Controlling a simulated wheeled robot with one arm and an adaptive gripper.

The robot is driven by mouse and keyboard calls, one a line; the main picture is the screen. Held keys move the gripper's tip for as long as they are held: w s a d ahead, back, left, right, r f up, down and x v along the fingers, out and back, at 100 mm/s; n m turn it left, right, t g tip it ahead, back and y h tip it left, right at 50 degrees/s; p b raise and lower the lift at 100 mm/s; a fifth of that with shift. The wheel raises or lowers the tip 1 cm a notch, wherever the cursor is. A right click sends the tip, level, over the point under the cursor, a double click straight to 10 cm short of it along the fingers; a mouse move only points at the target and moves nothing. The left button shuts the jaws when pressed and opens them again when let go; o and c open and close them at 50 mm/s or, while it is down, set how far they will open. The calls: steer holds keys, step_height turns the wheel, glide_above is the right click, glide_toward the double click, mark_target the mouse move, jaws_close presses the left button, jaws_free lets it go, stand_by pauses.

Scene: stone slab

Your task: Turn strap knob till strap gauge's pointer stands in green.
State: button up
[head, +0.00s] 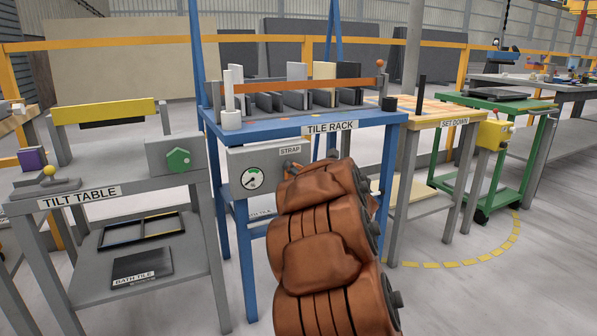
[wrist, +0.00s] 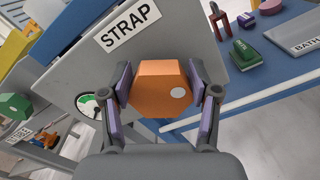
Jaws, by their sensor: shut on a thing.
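The orange six-sided strap knob (wrist: 152,82) with a white dot sits on the grey panel below the STRAP label (wrist: 129,24). My gripper (wrist: 163,92) is shut on the knob, one purple pad on each side. In the head view my arm hides most of the knob and the fingers. The strap gauge (head: 252,178) is a round white dial with a green arc, left of the knob. Its dark pointer is too small to place surely against the green. In the wrist view the gauge (wrist: 88,104) is partly hidden by a finger.
The panel hangs on the front of the blue tile rack (head: 352,119), which holds upright tiles under an orange bar (head: 250,88). The grey tilt table (head: 130,180) stands left, the set-down table (head: 455,121) right. In the wrist view, a blue shelf (wrist: 265,75) bears small tools.

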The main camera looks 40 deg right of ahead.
steer(key=shift+s+d+f+m+p, duration=0.1)
steer(key=shift+s+d+m+p, duration=0.05)
steer(key=shift+m+p, duration=1.3)
steer(key=m+p, duration=0.4)
steer(key=m, duration=0.1)
steer(key=shift+d+f+m+p, duration=0.1)
steer(key=shift+f+m+p, duration=0.15)
steer(key=shift+p, duration=0.15)
steer(key=m+p, duration=0.3)
steer(key=shift+f+m, duration=0.1)
steer(key=shift+m, duration=0.2)
steer(key=m+p, duration=0.4)
steer(key=shift+f+m+p, duration=0.3)
steer(key=m+p, duration=0.1)
steer(key=m, duration=0.1)
steer(key=m+p, duration=0.4)
steer(key=shift+a+f, duration=0.25)
steer(key=shift+f, duration=0.05)
steer(key=m+p, duration=0.4)
steer(key=m, duration=0.1)
steer(key=shift+a, duration=0.2)
steer(key=shift+w+a+f+m+p, duration=0.1)
steer(key=shift+w+f+m+p, duration=0.1)
steer(key=shift+m+p, duration=0.55)
steer(key=shift+m, duration=0.35)
